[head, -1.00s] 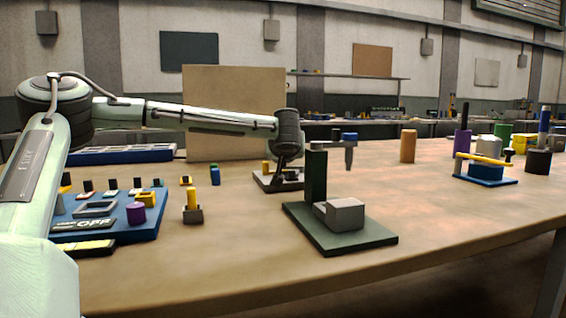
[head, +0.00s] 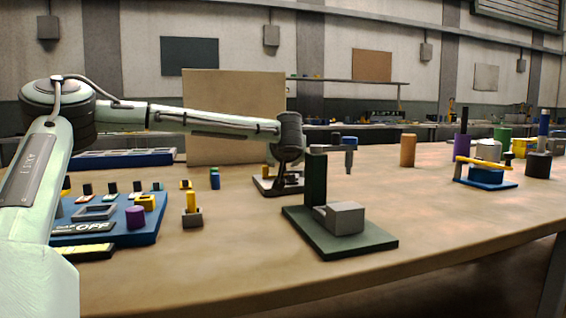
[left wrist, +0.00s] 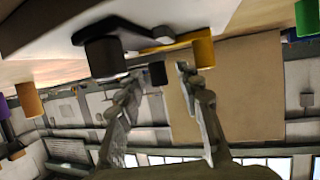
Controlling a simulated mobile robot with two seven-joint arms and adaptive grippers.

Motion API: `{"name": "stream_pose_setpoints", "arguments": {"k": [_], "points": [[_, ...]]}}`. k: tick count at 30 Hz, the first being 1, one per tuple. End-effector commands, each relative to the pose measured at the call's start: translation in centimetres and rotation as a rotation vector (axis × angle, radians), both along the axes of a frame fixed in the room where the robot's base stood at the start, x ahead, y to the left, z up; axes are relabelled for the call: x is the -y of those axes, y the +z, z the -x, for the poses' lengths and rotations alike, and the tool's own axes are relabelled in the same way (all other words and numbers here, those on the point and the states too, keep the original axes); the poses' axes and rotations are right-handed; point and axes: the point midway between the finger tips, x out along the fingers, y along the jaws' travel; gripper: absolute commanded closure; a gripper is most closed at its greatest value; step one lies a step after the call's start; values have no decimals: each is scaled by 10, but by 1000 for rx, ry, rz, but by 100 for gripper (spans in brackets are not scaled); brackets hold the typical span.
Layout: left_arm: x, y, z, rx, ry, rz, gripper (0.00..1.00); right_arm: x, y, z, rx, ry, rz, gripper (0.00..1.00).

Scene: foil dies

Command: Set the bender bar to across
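My left gripper (head: 288,183) is low over a small fixture with a grey base (head: 262,188), beyond the green stand. In the left wrist view the left gripper's fingers (left wrist: 158,76) are apart. A small black cylinder (left wrist: 157,73) shows between the fingertips; I cannot tell whether they touch it. Close by are a dark flat bar (left wrist: 125,32) with a large dark cylinder (left wrist: 104,57), and a yellow part (left wrist: 203,52) by the other finger. I cannot tell surely whether this dark bar is the bender bar, or how it is turned. My right gripper is not in view.
A green stand (head: 365,243) with a post and grey block stands nearer. A blue tray (head: 150,232) with several small parts lies at the left. A yellow bar (head: 485,161) lies over a blue block at the right. The table between is mostly clear.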

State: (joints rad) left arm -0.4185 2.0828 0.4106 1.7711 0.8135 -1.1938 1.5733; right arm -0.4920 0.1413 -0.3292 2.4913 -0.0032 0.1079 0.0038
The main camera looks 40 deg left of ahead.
Motion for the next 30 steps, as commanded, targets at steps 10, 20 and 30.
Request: {"name": "stream_pose_setpoints", "arguments": {"k": [10,20,30], "points": [[0,29,0,5,0,-1,64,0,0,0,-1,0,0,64],[0,88,0,3,1,-1,64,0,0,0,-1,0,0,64],[0,100,0,0,0,0,64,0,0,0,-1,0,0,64]]}}
